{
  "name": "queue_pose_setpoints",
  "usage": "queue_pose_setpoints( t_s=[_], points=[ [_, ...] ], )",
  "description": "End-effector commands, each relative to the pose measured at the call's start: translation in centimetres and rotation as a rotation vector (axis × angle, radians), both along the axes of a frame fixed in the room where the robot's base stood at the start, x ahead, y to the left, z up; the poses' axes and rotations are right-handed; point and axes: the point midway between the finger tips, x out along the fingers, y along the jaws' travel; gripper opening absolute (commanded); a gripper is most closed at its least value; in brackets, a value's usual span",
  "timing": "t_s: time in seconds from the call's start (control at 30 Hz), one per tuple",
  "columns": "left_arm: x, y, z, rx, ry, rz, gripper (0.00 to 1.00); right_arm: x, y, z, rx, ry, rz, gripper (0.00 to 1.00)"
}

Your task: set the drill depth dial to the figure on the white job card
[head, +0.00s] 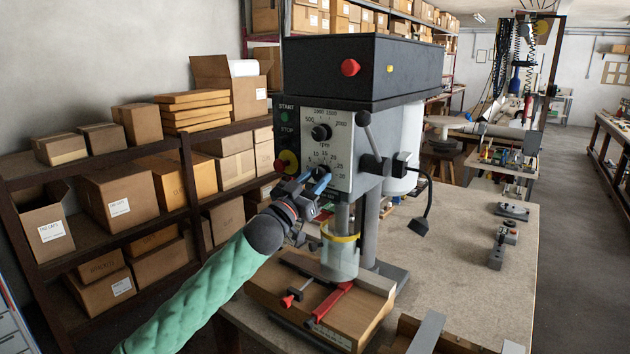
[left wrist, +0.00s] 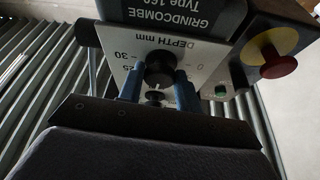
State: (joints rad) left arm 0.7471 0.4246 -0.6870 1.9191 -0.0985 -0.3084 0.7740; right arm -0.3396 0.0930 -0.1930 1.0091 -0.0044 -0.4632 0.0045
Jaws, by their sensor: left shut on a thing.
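The drill press (head: 350,75) stands on the bench, with a white dial plate on its front. The depth dial (head: 320,173) is a small black knob low on that plate. My left gripper (head: 313,181) is at this dial with its blue fingers shut on it. In the left wrist view the depth dial (left wrist: 160,70) sits between the two fingertips (left wrist: 159,88), under upside-down "DEPTH mm" lettering. The figures 0, 25 and 30 show around it; its exact setting is unclear. I cannot make out the white job card. My right gripper is not seen.
The rpm knob (head: 321,132) is just above the depth dial. A red and yellow stop button (head: 286,162) is close to its left. A feed lever (head: 372,135) sticks out at the right. Below are a clear guard (head: 340,258) and a wooden base with red clamps. Boxes fill the shelves behind.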

Motion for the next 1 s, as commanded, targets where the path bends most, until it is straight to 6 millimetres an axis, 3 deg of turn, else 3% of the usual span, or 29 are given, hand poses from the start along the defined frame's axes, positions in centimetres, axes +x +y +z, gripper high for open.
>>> queue_pose_setpoints(
  t_s=[0.47,1.0],
  points=[
    [0.3,0.4,0.4,0.336,-0.242,0.002,0.12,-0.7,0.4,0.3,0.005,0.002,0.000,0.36],
    [0.4,0.5,0.6,0.676,-0.490,0.000,0.12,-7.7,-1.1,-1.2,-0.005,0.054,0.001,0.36]
  ],
)
